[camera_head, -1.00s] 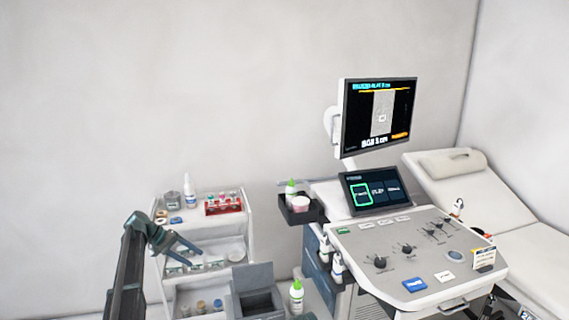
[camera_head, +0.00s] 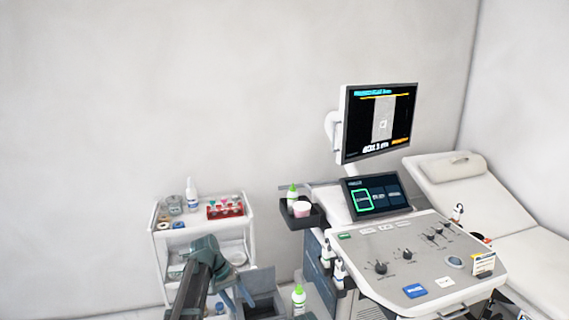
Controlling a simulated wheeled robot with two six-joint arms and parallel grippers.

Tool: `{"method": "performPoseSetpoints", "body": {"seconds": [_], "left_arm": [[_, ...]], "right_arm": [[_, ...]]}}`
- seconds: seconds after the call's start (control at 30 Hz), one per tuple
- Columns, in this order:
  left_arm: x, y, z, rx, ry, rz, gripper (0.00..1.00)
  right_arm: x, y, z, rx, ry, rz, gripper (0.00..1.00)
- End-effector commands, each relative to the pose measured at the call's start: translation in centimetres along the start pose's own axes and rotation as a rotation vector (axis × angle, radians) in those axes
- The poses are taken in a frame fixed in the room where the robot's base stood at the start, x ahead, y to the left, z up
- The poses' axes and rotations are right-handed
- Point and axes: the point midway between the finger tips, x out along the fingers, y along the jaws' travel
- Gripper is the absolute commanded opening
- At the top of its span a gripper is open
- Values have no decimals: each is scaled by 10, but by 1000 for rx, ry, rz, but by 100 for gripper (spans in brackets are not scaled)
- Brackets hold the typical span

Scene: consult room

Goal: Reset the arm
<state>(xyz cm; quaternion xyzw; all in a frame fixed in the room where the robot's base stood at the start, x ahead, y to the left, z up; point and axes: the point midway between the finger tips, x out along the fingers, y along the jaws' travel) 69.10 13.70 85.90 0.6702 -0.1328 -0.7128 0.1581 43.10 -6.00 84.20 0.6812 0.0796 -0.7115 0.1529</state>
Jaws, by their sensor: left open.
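My left arm comes in from the bottom left. Its dark gripper (camera_head: 240,296) is open, and I see nothing between its fingers. It is low in front of the white shelf cart (camera_head: 200,230), near the grey open box (camera_head: 262,303), and covers part of the cart's lower shelves. I cannot tell whether the fingers touch the box. My right gripper is not in view.
The cart's top holds a red tube rack (camera_head: 225,209) and a white bottle (camera_head: 191,194). A green-capped bottle (camera_head: 298,299) stands right of the box. The ultrasound console (camera_head: 410,262) with its monitor (camera_head: 379,122) and a couch (camera_head: 490,205) fill the right.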

Motion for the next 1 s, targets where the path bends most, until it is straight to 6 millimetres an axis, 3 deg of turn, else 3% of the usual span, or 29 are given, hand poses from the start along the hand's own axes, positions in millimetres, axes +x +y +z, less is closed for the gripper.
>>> {"method": "performPoseSetpoints", "body": {"seconds": [0.03,0.2,0.3,0.4,0.57,0.9,1.0], "left_arm": [[8,25,51,46,-21,-61,61],[27,59,159,180,-56,-272,61],[28,66,209,252,-60,-379,61],[27,68,241,305,-57,-456,61],[24,67,263,347,-50,-518,61],[25,67,263,351,-49,-527,61],[25,67,263,351,-49,-526,50]], "right_arm": [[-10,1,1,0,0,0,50],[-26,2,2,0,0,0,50],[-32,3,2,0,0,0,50],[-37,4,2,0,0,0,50],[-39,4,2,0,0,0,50],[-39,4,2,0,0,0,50],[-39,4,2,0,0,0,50]]}}
